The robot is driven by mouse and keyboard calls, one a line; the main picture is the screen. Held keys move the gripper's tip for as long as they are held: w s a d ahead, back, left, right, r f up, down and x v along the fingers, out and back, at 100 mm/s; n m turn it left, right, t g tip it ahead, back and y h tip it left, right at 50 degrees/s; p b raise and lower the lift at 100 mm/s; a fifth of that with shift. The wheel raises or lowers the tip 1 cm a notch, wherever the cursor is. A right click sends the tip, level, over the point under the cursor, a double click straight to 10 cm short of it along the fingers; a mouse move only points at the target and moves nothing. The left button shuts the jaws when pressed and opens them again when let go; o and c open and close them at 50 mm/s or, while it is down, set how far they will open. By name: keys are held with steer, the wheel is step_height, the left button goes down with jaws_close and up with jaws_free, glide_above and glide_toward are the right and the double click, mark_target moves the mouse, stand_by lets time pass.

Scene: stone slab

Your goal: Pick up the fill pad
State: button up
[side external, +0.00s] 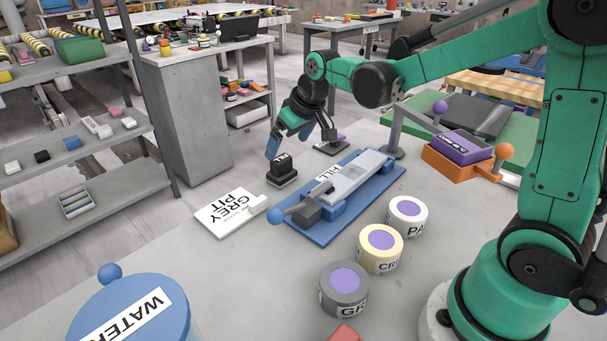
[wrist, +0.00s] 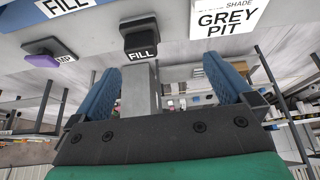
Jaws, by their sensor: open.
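The fill pad is a small black block with a white FILL label (wrist: 141,52), and it stands on the slab. In the side view the black pad (side external: 283,170) is just below my gripper (side external: 290,147).
A white GREY PIT card (side external: 231,212) lies left of the pad. A blue FILL fixture (side external: 325,232) with a grey plate lies to the right. Several labelled tubs, including a grey one (side external: 340,300), stand in front.

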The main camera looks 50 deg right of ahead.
mark_target(283, 159)
steer(key=shift+g, duration=0.3)
steer(key=w+d+f, duration=0.1)
steer(key=f, duration=0.1)
steer(key=w+d+f, duration=0.1)
steer(key=w+f, duration=0.1)
steer(key=w+d+f, duration=0.1)
steer(key=f, duration=0.1)
steer(key=shift+w+d+f, duration=0.15)
steer(key=shift+w+d, duration=0.05)
steer(key=shift+w, duration=0.2)
steer(key=shift+x, duration=2.85)
steer(key=c, duration=1.3)
step_height(283, 159, up, 20)
steer(key=shift+c, duration=0.2)
steer(key=o, duration=0.7)
steer(key=c, duration=0.3)
